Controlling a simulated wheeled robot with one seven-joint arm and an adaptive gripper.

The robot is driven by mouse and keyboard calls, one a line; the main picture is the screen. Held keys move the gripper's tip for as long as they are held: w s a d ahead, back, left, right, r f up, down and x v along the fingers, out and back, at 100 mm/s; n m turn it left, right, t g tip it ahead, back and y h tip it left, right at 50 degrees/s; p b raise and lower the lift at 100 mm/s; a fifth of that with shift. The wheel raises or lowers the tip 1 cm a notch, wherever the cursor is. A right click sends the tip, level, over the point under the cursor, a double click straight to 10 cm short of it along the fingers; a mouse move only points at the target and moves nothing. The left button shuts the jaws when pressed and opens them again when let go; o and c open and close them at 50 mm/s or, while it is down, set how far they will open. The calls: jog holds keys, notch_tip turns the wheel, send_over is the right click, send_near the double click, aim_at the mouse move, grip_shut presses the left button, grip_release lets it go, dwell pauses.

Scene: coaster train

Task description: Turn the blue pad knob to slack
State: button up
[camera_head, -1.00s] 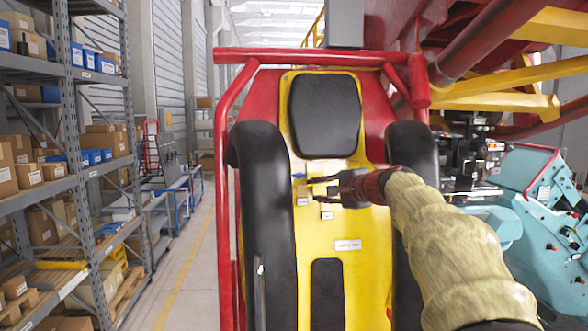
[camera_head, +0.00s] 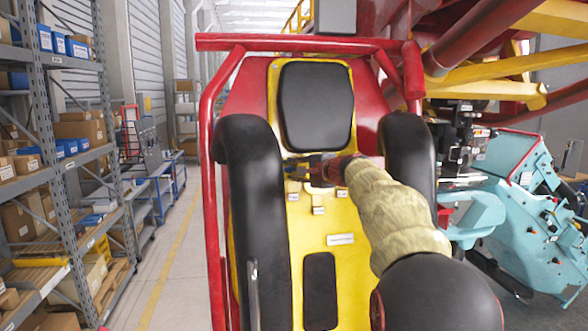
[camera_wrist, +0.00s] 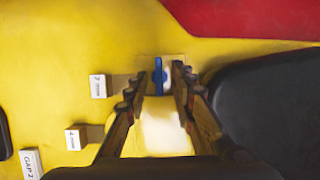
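The blue knob (camera_wrist: 159,76) shows in the wrist view as a narrow upright bar on a small pale plate on the yellow panel (camera_wrist: 100,45). My gripper (camera_wrist: 160,84) is open, with one finger on each side of the knob; I cannot tell whether either finger touches it. A small white label beside the knob is partly covered by the right finger. In the head view my gripper (camera_head: 298,170) is over the yellow seat panel, just below the black headrest pad (camera_head: 316,105), and I cannot make out the knob clearly there.
White labels (camera_wrist: 98,86) sit on the panel left of the fingers. A dark pad (camera_wrist: 265,105) lies close on the right in the wrist view. In the head view, black padded restraints (camera_head: 258,215) flank the seat, inside a red tube frame (camera_head: 210,150).

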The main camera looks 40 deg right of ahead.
jog(key=shift+w+f, duration=0.1)
jog(key=shift+w, duration=0.05)
jog(key=c, duration=0.6)
grip_shut()
